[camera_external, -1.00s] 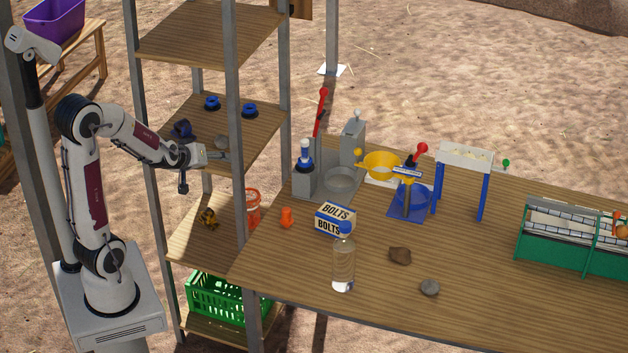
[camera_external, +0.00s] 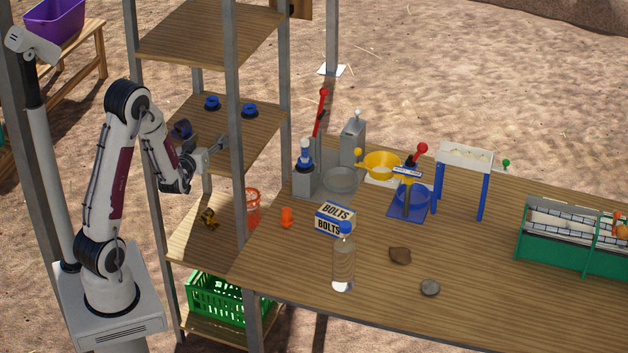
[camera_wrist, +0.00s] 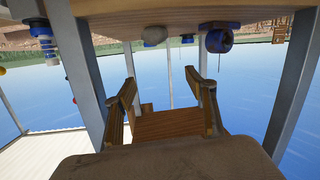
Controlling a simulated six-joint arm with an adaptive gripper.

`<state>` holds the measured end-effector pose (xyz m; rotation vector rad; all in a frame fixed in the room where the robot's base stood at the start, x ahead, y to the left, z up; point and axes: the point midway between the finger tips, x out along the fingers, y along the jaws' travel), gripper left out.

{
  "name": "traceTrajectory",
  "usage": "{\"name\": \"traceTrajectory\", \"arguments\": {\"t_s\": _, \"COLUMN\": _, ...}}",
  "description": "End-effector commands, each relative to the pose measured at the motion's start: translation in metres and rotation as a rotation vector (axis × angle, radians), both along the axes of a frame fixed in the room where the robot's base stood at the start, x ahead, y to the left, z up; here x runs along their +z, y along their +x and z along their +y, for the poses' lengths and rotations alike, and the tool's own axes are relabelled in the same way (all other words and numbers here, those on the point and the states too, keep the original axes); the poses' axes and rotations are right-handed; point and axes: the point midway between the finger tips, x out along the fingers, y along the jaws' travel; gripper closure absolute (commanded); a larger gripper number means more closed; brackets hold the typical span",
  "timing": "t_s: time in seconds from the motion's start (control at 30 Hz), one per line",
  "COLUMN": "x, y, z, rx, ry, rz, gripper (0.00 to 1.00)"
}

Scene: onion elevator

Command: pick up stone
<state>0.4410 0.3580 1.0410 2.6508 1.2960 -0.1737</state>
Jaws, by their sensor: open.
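In the external view my gripper (camera_external: 216,146) is at the middle shelf (camera_external: 262,130), apparently in front of the stone, which I cannot make out there. In the wrist view my gripper (camera_wrist: 168,85) has its fingers spread with nothing between them. A grey stone (camera_external: 429,288) and a brown stone (camera_external: 400,256) lie on the table.
Blue spools (camera_external: 212,103) sit on the middle shelf; a dark blue one (camera_wrist: 218,40) shows right of the stone. Shelf posts (camera_external: 235,130) stand close to my gripper. A bottle (camera_external: 343,262) and a bolts box (camera_external: 335,218) stand on the table.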

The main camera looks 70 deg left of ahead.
Motion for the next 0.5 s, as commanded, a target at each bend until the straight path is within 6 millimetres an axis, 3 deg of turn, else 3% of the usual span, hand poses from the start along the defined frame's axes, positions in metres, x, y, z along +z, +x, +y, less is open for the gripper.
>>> {"name": "traceTrajectory", "arguments": {"t_s": 0.5, "x": 0.0036, "y": 0.0080, "z": 0.0034, "rx": -0.035, "ry": 0.215, "rz": -0.026, "gripper": 0.44}}
